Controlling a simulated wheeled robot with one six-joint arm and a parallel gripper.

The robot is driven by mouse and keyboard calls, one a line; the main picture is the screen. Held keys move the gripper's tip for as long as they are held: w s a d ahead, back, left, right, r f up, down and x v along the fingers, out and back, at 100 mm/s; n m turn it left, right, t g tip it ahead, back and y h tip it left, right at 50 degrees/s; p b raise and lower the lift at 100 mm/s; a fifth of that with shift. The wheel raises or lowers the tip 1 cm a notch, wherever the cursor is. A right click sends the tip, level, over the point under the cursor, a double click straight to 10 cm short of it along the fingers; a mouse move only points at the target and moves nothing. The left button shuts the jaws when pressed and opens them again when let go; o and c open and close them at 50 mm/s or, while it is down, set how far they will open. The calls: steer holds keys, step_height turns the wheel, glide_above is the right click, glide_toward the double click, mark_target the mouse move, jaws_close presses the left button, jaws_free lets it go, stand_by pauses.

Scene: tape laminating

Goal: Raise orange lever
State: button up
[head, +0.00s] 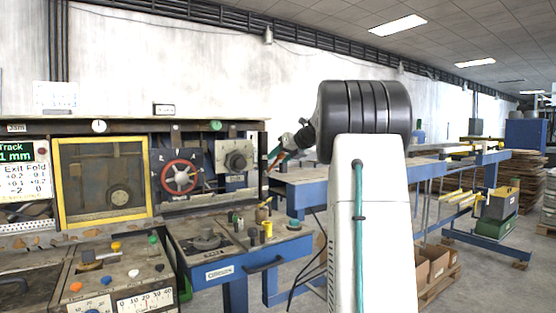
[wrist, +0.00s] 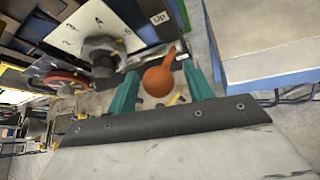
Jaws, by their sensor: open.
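The orange lever (wrist: 158,80) has a round knob and a short stem pointing up and to the right in the wrist view. My gripper (wrist: 160,70) is open, with one teal finger on each side of the knob. I cannot tell whether either finger touches it. In the head view my gripper (head: 276,153) is at the right end of the machine, partly hidden by my arm. A small orange patch there may be the lever, but it is too small to be sure. An "up" label shows beside the lever in the wrist view.
A dark rotary knob (wrist: 101,55) on a numbered plate is left of the lever. A red handwheel (head: 180,176) is on the machine front. A control desk (head: 240,240) stands below. A blue table edge (wrist: 265,65) is close on the right of the wrist view.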

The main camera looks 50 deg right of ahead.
steer(key=v, duration=0.6)
stand_by(0.4)
